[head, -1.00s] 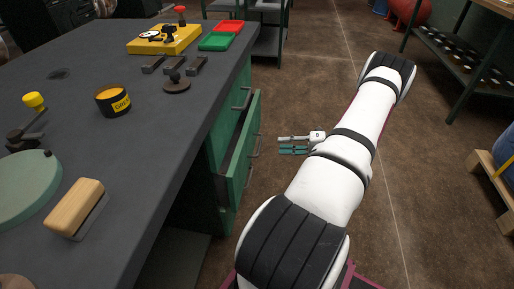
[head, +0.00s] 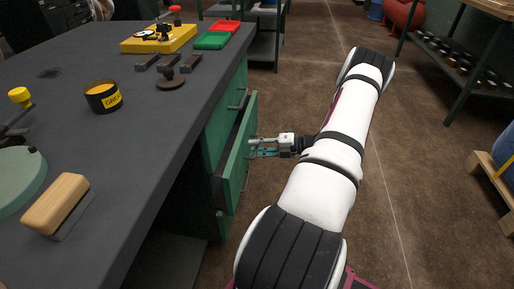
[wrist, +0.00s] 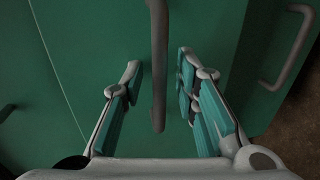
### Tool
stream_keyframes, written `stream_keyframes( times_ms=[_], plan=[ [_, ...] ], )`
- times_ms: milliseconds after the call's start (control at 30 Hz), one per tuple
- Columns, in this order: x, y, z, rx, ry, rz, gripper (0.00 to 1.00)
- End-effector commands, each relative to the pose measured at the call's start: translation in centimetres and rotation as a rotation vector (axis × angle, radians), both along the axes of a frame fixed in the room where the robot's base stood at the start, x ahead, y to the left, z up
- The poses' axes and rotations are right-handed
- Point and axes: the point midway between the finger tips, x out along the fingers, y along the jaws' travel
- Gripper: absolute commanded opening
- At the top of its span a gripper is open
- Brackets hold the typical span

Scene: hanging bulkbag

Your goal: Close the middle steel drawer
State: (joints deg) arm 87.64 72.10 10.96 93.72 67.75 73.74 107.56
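The middle drawer (head: 236,160) of the green cabinet is pulled out in the head view, with a dark gap behind its front. My gripper (head: 251,148) is at the outer face of that front, reaching in from the right. In the wrist view, a dark bar handle (wrist: 158,60) runs between the two fingers of my gripper (wrist: 158,72). The fingers are apart, with a visible gap on each side of the bar. Whether a fingertip touches the green front cannot be told.
A second handle (wrist: 290,50) shows at the right of the wrist view. The grey worktop (head: 130,140) above carries a grease tin (head: 103,98), a wood-backed brush (head: 55,205) and a yellow box (head: 160,40).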

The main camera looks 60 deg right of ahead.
Motion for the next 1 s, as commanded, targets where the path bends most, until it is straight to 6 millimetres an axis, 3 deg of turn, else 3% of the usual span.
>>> stream_keyframes(
  times_ms=[33, 100, 367, 700, 967, 1000],
  plan=[
    [0.0, 0.0, 0.0, 0.0, 0.0, 0.0, 0.13],
    [0.0, 0.0, 0.0, 0.0, 0.0, 0.0, 0.0],
    [0.1, 0.0, 0.0, 0.0, 0.0, 0.001, 0.0],
    [4.2, 1.8, 0.1, 0.001, -0.001, 0.002, 0.0],
    [4.4, 1.8, 0.0, 0.001, -0.002, 0.001, 0.0],
    [4.4, 1.8, 0.0, 0.002, -0.003, 0.002, 0.18]
  ],
)
